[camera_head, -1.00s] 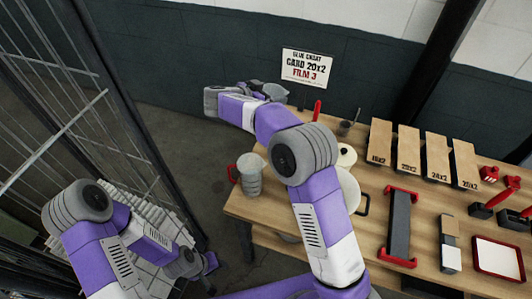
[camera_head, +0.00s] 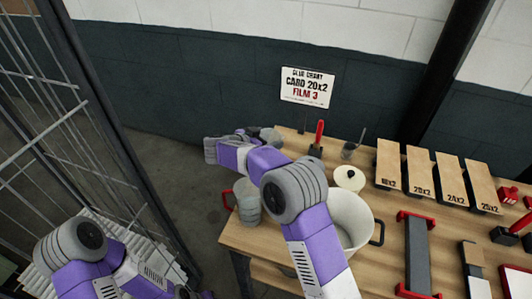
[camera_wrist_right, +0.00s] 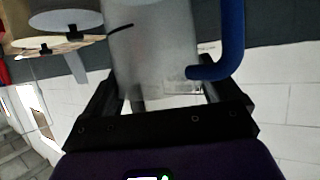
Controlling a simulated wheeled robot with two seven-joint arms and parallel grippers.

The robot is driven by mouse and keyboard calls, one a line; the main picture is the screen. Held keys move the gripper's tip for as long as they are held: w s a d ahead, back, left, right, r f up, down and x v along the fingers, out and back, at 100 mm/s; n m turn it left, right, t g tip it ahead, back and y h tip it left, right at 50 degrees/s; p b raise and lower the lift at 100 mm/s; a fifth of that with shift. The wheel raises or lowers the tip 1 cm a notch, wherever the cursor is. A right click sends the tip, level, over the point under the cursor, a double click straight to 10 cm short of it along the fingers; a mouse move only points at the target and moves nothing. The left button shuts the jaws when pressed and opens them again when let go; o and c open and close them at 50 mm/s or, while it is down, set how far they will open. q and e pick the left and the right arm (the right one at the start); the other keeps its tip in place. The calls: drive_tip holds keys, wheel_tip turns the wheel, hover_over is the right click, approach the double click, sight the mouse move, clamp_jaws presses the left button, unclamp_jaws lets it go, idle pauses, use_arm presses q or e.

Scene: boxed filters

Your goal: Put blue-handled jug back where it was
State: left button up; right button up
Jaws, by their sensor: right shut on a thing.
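My right gripper (camera_wrist_right: 156,95) is shut on the blue-handled jug (camera_wrist_right: 150,45), a grey vessel with a blue handle on its right in the right wrist view. In the head view my right gripper (camera_head: 254,138) is beyond the left end of the bench's near part, by the back left corner. A grey part shows at its tip, but the blue handle is hidden there. I cannot tell whether the jug touches the bench. My left gripper (camera_head: 190,293) is low at the bottom edge, mostly cut off, and its jaws are unclear.
A red-handled jug (camera_head: 248,203) stands at the bench's left edge. Beside my right arm are a white pot (camera_head: 352,218), a white lid (camera_head: 349,178), a red-handled tool (camera_head: 318,138) and a small dark cup (camera_head: 349,151). A wire cage (camera_head: 75,110) is left.

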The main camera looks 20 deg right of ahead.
wheel_tip(320, 180, down, 4)
drive_tip(key=shift+f+b, duration=0.25)
drive_tip(key=shift+b, duration=0.2)
drive_tip(key=o, duration=1.8)
drive_tip(key=shift+f, duration=0.2)
drive_tip(key=shift+c, duration=0.2)
drive_tip(key=p+v, duration=0.1)
drive_tip(key=v, duration=1.1)
drive_tip(key=shift+r, duration=0.3)
